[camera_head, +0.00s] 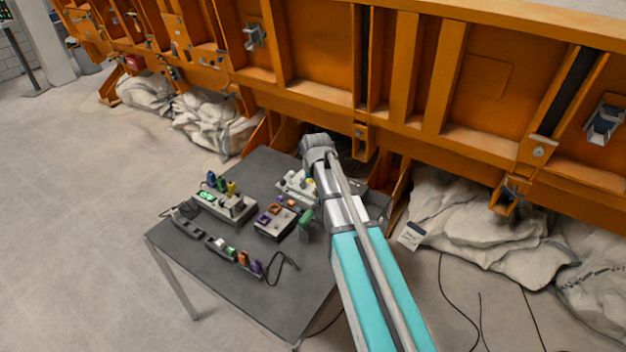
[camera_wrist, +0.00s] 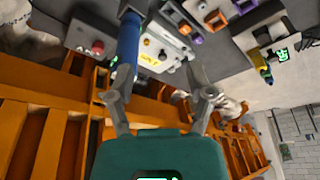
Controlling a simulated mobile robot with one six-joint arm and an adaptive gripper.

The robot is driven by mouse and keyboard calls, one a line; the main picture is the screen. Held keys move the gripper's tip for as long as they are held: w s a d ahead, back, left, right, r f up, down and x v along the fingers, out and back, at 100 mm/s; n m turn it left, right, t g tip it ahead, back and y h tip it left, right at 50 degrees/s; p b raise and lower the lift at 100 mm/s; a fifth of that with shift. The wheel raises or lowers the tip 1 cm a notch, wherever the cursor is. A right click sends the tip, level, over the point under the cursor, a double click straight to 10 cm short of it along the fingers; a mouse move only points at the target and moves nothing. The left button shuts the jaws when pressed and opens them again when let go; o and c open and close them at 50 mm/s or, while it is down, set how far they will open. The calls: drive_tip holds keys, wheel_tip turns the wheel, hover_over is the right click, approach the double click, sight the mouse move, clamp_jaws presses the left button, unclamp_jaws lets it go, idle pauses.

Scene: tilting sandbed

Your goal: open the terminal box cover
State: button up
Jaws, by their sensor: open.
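A light grey box with a yellow label and small knobs (camera_wrist: 160,50) lies beyond and between my fingers in the wrist view; it looks like the pale unit (camera_head: 297,186) on the table in the head view. I cannot tell for sure that it is the terminal box, or make out its cover. My gripper (camera_wrist: 160,78) is open, with nothing seen between its fingers. A blue bar (camera_wrist: 128,48) shows along the left finger; I cannot tell whether they touch. In the head view my arm hides the gripper.
The dark table (camera_head: 205,265) also holds a box with a green display (camera_head: 226,205), a box with purple and orange parts (camera_head: 275,222), and a connector strip (camera_head: 232,256). A box with a red button (camera_wrist: 86,40) shows at left. The orange steel wall (camera_head: 315,50) stands behind the table.

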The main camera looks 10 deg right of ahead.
drive_tip(key=s+g, duration=0.3)
drive_tip(key=s, duration=1.9)
drive_tip(key=shift+s+d+f, duration=0.2)
drive_tip(key=shift+d+f, duration=0.05)
drive_tip(key=shift+f, duration=0.15)
